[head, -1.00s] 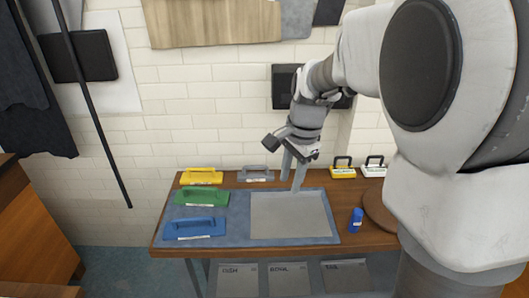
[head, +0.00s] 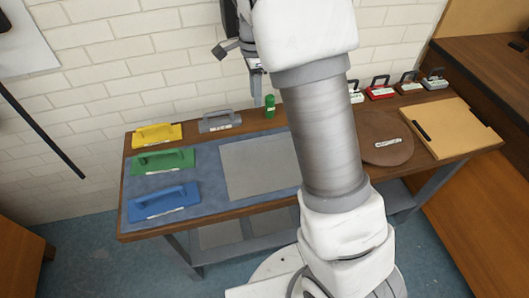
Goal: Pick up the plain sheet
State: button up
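The plain grey sheet (head: 255,168) lies flat on a blue mat (head: 215,198) on the wooden table. Its right edge runs close to my arm, which hides part of the mat on that side. My gripper (head: 256,92) is in the air above the table's back edge, up and beyond the sheet, and does not touch it. Its fingers point down and overlap in this view, so the gap between them cannot be made out. Nothing shows hanging from them.
Yellow (head: 157,135), green (head: 163,160) and blue (head: 163,202) trowel-like tools lie left of the sheet, a grey one (head: 219,121) behind it. A green cylinder (head: 269,106) stands near the gripper. Right of my arm are a brown round board (head: 385,150) and a tan board (head: 450,130).

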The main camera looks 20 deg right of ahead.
notch_tip(320, 180, down, 12)
jog(key=shift+w+d+f+b, duration=0.1)
jog(key=shift+f+b, duration=0.1)
jog(key=shift+b, duration=0.35)
jog(key=f, duration=0.5)
jog(key=shift+w+d, duration=0.3)
grip_shut()
dwell(0.9)
